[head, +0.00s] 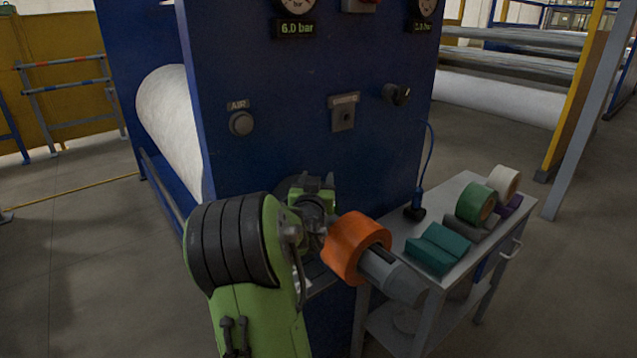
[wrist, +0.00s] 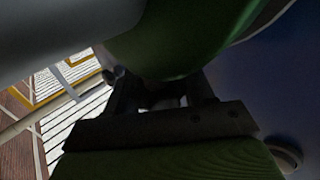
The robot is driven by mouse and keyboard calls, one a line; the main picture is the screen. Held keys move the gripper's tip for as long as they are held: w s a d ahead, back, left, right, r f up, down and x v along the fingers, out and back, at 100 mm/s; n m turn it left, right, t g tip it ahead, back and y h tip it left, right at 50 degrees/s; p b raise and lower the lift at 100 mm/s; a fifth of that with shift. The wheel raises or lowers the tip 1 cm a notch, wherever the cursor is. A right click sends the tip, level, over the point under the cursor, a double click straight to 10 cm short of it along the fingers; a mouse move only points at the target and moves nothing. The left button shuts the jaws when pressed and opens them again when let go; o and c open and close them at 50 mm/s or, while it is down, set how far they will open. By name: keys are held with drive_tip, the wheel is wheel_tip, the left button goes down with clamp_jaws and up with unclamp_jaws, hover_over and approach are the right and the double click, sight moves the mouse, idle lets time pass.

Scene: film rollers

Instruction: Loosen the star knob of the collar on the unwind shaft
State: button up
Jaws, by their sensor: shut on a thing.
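A thick orange ring (head: 348,243) sits around the grey unwind shaft (head: 392,274), which sticks out toward the lower right in the head view. In the wrist view, a dark green rounded body (wrist: 190,40) hangs over my gripper (wrist: 162,88), with a grey cylinder (wrist: 55,35) beside it. I cannot tell which of these parts is the collar. My two dark fingers stand close under the green body and are shut on a small dark piece, which fits the star knob (wrist: 165,102). Its shape is lost in shadow. In the head view my own arm hides much of this spot.
A trolley (head: 465,262) right of the shaft carries tape rolls (head: 477,203) and teal blocks (head: 438,248). The blue machine panel (head: 290,110), with gauges and an AIR button (head: 241,123), stands close behind my arm. A white roll (head: 170,115) is at left. Floor is clear further left.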

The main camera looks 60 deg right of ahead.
drive_tip(key=shift+n+t+y+b, duration=0.7)
drive_tip(key=shift+n+t+b, duration=0.3)
drive_tip(key=shift+t, duration=0.6)
drive_tip(key=shift+w+n+t+y+b, duration=0.1)
drive_tip(key=shift+n+t+y+b, duration=0.2)
drive_tip(key=shift+n+t+b, duration=0.15)
drive_tip(key=shift+w+a+n+t, duration=0.1)
drive_tip(key=shift+w+n+t, duration=0.05)
drive_tip(key=shift+n+t, duration=0.15)
drive_tip(key=o, duration=1)
drive_tip(key=shift+c, duration=0.2)
wheel_tip(320, 180, up, 10)
drive_tip(key=p, duration=0.3)
